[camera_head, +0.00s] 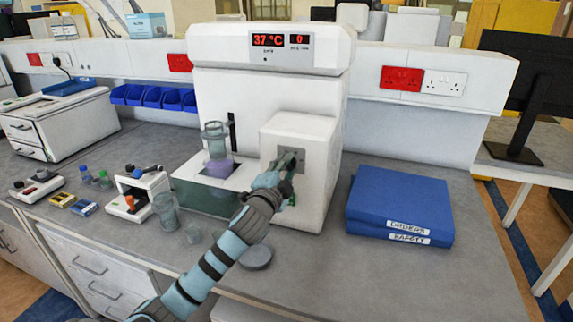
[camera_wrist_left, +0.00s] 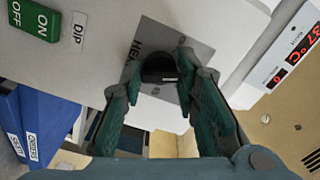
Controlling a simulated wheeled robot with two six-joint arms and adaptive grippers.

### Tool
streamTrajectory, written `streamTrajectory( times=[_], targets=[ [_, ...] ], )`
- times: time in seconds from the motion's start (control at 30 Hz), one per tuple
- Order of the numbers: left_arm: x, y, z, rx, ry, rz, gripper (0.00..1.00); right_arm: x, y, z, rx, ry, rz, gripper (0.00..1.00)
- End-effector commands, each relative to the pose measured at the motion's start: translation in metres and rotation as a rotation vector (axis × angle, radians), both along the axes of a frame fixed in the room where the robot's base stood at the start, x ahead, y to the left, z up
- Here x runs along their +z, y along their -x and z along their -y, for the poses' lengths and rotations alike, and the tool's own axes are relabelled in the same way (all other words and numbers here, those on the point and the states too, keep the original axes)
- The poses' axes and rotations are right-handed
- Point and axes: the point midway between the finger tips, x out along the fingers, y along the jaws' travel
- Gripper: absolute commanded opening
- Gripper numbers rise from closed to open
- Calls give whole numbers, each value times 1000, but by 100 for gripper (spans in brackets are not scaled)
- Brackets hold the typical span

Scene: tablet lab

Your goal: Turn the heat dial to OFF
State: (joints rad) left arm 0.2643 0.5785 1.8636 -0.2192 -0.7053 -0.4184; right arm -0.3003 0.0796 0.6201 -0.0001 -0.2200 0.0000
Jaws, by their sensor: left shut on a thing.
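The heat dial (camera_wrist_left: 159,68) is a dark round knob on a grey plate (camera_wrist_left: 195,55) lettered "HEA…" on the white machine (camera_head: 270,100). My left gripper (camera_head: 286,160) reaches the front box of the machine in the head view. In the left wrist view its green-padded fingers (camera_wrist_left: 160,70) are on either side of the dial and shut on it. The plate's other marks, including any OFF mark, are hidden or too small to read. The red display (camera_head: 267,40) reads 37 °C, with 0 beside it. My right gripper is not in view.
A green ON/OFF switch (camera_wrist_left: 35,20) with a DIP label is on the same machine. A beaker (camera_head: 216,150) hangs over the bath (camera_head: 190,188). Blue binders (camera_head: 400,200) lie to the right. Glassware (camera_head: 166,210) and a round grey disc (camera_head: 256,257) stand near the arm.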

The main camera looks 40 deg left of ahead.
Motion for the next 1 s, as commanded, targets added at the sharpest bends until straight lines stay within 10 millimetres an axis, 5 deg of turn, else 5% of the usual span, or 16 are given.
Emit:
streamTrajectory(
  times=[1.0],
  targets=[
    [-3, 0, 0, 3, 782, 268, 0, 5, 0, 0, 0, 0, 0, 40]
  ],
)
